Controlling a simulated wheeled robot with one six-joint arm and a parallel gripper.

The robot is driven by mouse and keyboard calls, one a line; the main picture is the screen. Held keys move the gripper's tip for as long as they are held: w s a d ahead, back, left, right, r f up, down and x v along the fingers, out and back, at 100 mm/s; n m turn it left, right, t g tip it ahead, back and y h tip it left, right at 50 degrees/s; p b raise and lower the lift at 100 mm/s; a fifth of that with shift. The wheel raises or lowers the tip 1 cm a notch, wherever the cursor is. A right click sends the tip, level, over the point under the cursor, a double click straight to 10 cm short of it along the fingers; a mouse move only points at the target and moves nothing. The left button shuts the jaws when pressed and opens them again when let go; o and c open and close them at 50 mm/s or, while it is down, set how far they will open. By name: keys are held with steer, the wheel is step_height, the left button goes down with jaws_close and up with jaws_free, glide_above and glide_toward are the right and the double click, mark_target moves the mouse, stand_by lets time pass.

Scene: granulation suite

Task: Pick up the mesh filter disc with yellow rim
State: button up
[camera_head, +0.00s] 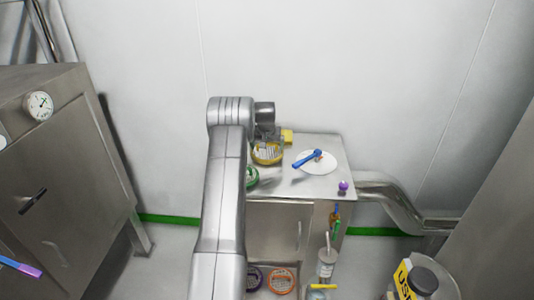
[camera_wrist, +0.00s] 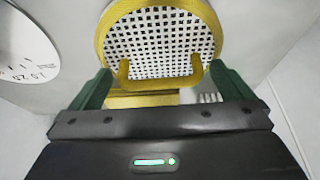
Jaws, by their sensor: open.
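The mesh filter disc with yellow rim (camera_wrist: 160,38) fills the top middle of the wrist view, its white mesh facing the camera. A yellow U-shaped handle (camera_wrist: 160,80) is on its near edge. In the head view the disc (camera_head: 267,155) is on the steel cabinet top, partly hidden by my arm. My gripper (camera_wrist: 163,80) is open, its two green fingers on either side of the handle, with gaps between; I cannot tell how far the handle is in depth. My gripper (camera_head: 268,136) is above the disc in the head view.
A green-rimmed disc (camera_head: 252,178) is close by on the steel top (camera_head: 318,188). A white round plate (camera_head: 320,168) with a blue tool (camera_head: 308,158) and a purple ball (camera_head: 343,186) are to the right. A yellow block (camera_head: 287,136) stands behind the disc.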

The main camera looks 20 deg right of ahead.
steer(key=c, duration=0.9)
steer(key=shift+r, duration=0.1)
